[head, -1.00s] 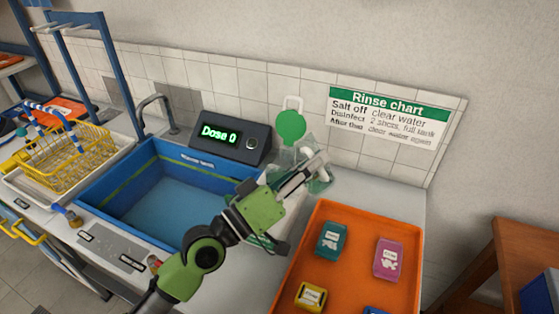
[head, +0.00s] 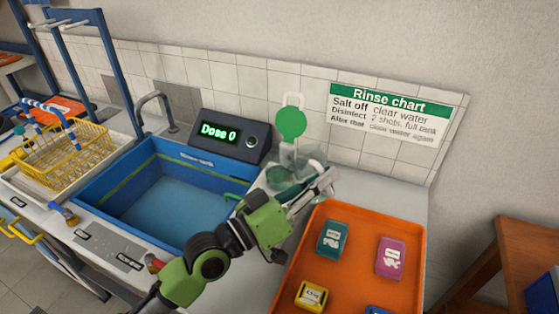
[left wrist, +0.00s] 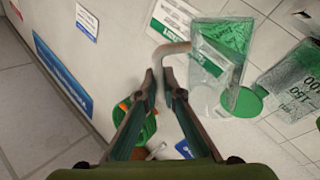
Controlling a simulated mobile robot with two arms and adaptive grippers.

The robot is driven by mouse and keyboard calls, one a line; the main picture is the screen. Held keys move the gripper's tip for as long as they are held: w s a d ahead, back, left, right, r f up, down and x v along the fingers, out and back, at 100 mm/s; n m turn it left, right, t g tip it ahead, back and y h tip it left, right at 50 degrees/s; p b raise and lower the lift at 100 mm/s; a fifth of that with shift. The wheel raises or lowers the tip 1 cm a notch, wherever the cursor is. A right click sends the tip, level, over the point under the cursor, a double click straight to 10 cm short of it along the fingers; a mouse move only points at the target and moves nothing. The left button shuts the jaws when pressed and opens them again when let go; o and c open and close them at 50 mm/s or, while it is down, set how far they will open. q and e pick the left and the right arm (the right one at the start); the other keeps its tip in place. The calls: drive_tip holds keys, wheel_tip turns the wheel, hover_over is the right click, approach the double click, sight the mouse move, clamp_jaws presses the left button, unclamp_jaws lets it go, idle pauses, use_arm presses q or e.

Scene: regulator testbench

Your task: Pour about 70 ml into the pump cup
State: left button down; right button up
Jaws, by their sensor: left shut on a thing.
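My left gripper (head: 326,184) is shut on the handle (left wrist: 183,48) of a clear jug with green liquid (left wrist: 222,62). In the head view the jug (head: 285,178) is partly behind the gripper and looks tilted to the left. A second clear vessel with graduation marks and green contents (left wrist: 292,82) is close beside it in the left wrist view. I take this to be the pump cup; in the head view the clear shapes overlap and I cannot separate them surely. No stream of liquid is visible. My right gripper is not in view.
A green disc (head: 291,122) stands behind the jug. A dose display (head: 220,132) reads "Dose 0". A blue sink (head: 150,205) is on the left. An orange tray (head: 345,262) with several small packs is at right front. A yellow wire basket (head: 65,160) is far left.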

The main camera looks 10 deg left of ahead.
use_arm(q)
drive_tip(key=s+d+f+m+g+p, duration=0.1)
drive_tip(key=s+d+f+m+p, duration=0.1)
drive_tip(key=d+f+m+p, duration=0.2)
drive_tip(key=shift+d+m+g+y, duration=0.15)
drive_tip(key=shift+m+g+y, duration=0.25)
drive_tip(key=shift+m, duration=0.8)
